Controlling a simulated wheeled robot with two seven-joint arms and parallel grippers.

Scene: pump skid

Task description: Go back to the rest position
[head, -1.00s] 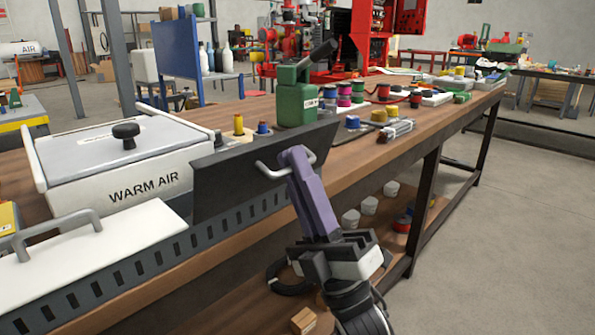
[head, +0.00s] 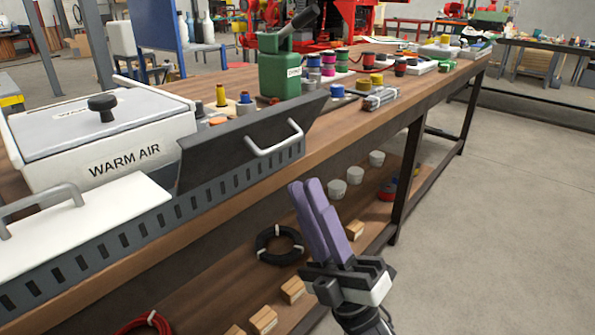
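My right gripper (head: 306,186) has two purple fingers pointing up. A narrow gap shows between them, with nothing held. It is in front of the bench, below and apart from the light grey bar handle (head: 275,143) of a dark panel (head: 225,150). The panel stands raised along the front of a slotted dark channel (head: 125,240), beside a white cover (head: 75,228). My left gripper is not in view.
A white box marked WARM AIR (head: 120,160) and a green hand-lever device (head: 287,74) stand on the wooden bench (head: 340,118). The lower shelf (head: 205,285) holds a black cable coil (head: 279,245), wooden blocks (head: 263,320) and white cups. Clear floor (head: 490,220) lies to the right.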

